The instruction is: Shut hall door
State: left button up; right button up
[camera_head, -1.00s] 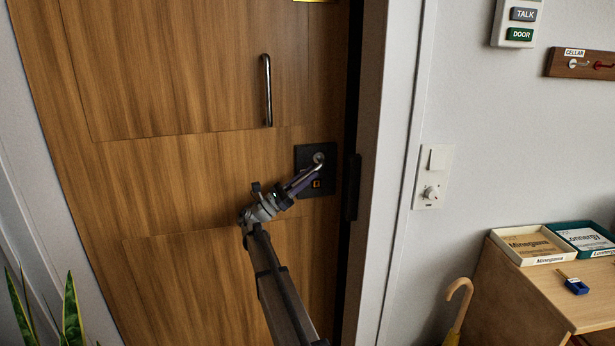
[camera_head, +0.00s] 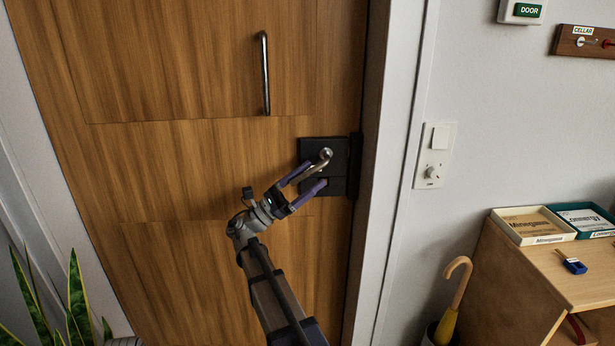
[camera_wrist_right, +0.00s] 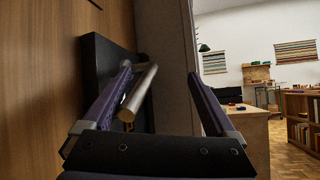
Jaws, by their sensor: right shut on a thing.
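The wooden hall door (camera_head: 190,170) fills the left and middle of the head view. Its right edge lies close to the door frame (camera_head: 389,180), with a thin dark strip between them. A metal lever handle (camera_head: 325,155) sits on a black lock plate (camera_head: 338,170). My right gripper (camera_head: 313,175) is at the lever, its purple fingers on either side of it, and holds it. In the right wrist view the lever (camera_wrist_right: 141,92) runs between the fingers, close to the left one. My left gripper is out of view.
A vertical pull bar (camera_head: 265,75) is higher on the door. A plant (camera_head: 75,300) stands at lower left. At right are a wall switch (camera_head: 434,155), a wooden cabinet (camera_head: 510,275) with trays, and a yellow umbrella (camera_head: 450,300) in a stand.

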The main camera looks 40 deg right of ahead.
jog(key=shift+s, duration=0.2)
dwell(0.4)
jog(key=shift+f, duration=0.1)
jog(key=b+v, duration=0.4)
jog(key=v, duration=0.4)
jog(key=shift+w+b, duration=0.2)
jog(key=shift+b, duration=0.1)
jog(key=shift+d, duration=0.1)
